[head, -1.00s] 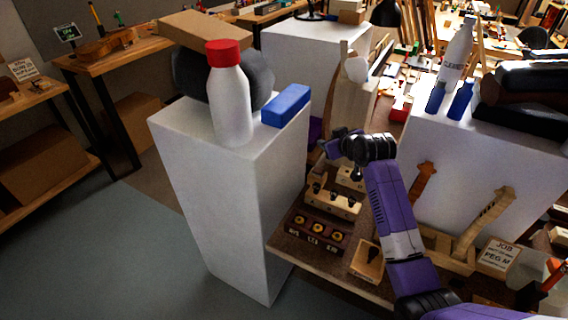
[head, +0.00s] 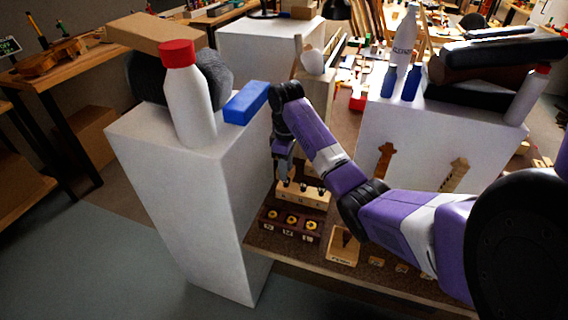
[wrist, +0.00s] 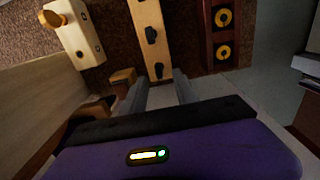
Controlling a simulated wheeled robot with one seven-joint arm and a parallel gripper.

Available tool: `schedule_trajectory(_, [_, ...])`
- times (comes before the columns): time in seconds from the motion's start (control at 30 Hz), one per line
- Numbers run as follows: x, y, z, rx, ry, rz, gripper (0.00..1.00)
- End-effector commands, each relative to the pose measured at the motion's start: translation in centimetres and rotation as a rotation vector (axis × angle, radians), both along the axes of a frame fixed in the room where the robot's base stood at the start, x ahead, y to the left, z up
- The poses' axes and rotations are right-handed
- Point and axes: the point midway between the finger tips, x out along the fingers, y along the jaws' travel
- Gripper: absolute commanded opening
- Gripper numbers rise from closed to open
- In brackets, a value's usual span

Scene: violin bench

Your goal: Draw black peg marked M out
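A pale wood block (head: 315,201) with black pegs stands on the brown bench, left of its middle. It runs up the wrist view as a tan strip (wrist: 143,22), with three black pegs in a row. The peg nearest my fingers (wrist: 158,70) and the middle peg (wrist: 151,36) show clearly; the far one is cut by the frame edge. I cannot read which peg is marked M. My gripper (head: 283,177) points down over the left end of the block. In the wrist view its two fingers (wrist: 162,90) are apart and empty, with the nearest peg just beyond the gap.
A dark red block with yellow-ringed holes (head: 290,222) stands in front of the pale block. A tall white pedestal (head: 180,200) is close on the left, bearing a white bottle with red cap (head: 190,100) and a blue box (head: 246,102). A wooden tray (head: 342,246) lies to the right.

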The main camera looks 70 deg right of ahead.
Motion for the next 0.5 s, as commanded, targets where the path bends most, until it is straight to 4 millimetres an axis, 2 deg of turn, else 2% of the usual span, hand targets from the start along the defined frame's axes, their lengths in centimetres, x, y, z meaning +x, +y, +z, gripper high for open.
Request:
schedule_trajectory(0.23, [-0.1,0.0,-3.3,0.001,0.002,-0.001,0.35])
schedule_trajectory(0.5, [0.0,0.0,-4.4,-0.002,-0.001,-0.001,0.35])
